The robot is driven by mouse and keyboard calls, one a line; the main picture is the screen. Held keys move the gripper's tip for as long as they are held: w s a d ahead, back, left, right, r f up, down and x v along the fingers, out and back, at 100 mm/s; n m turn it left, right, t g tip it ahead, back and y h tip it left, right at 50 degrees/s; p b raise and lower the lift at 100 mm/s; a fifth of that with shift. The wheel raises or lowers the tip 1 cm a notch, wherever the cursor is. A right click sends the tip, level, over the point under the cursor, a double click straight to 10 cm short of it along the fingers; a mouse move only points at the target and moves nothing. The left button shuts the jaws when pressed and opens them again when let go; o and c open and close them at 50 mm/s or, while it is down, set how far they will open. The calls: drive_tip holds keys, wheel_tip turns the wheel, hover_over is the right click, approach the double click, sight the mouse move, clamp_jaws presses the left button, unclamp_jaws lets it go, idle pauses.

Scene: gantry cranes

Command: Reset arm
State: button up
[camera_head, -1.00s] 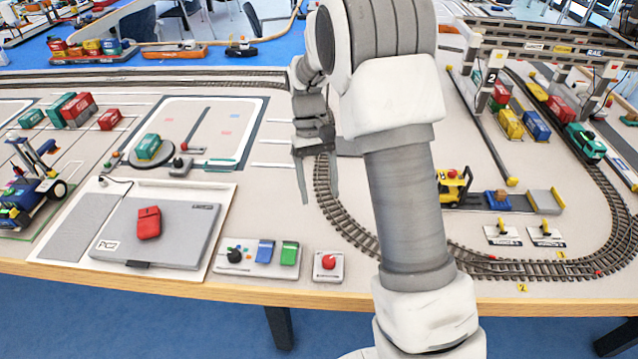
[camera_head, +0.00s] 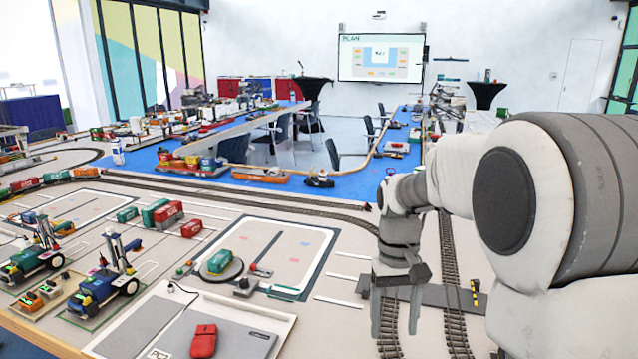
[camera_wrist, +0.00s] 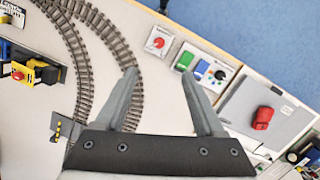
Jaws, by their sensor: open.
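My gripper (camera_head: 397,312) hangs from my raised arm on the right side of the head view, above the model table near the curved rail track. Its two fingers point down, stand apart and hold nothing. In the wrist view my gripper (camera_wrist: 165,95) is also open, with bare table and a rail track (camera_wrist: 84,70) beneath it. A small red box (camera_head: 204,341) lies on a grey panel at the bottom of the head view. It also shows at the right in the wrist view (camera_wrist: 263,117).
The wrist view shows a red button (camera_wrist: 158,43) and a control box (camera_wrist: 207,72) on the table. A turntable (camera_head: 221,270) carries a green container. Straddle carriers (camera_head: 103,285) stand at the left. Blue water (camera_head: 330,187) lies beyond the track.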

drive_tip(key=s+r+t+p, duration=0.1)
drive_tip(key=s+r+t, duration=0.2)
drive_tip(key=s, duration=0.6)
drive_tip(key=s+r+t+p, duration=0.1)
drive_tip(key=s+r+t, duration=0.3)
drive_tip(key=s+r, duration=0.3)
drive_tip(key=shift+s+d+r+m+t, duration=0.15)
drive_tip(key=shift+s+r+m+t, duration=0.2)
drive_tip(key=shift+s, duration=0.55)
idle(0.3)
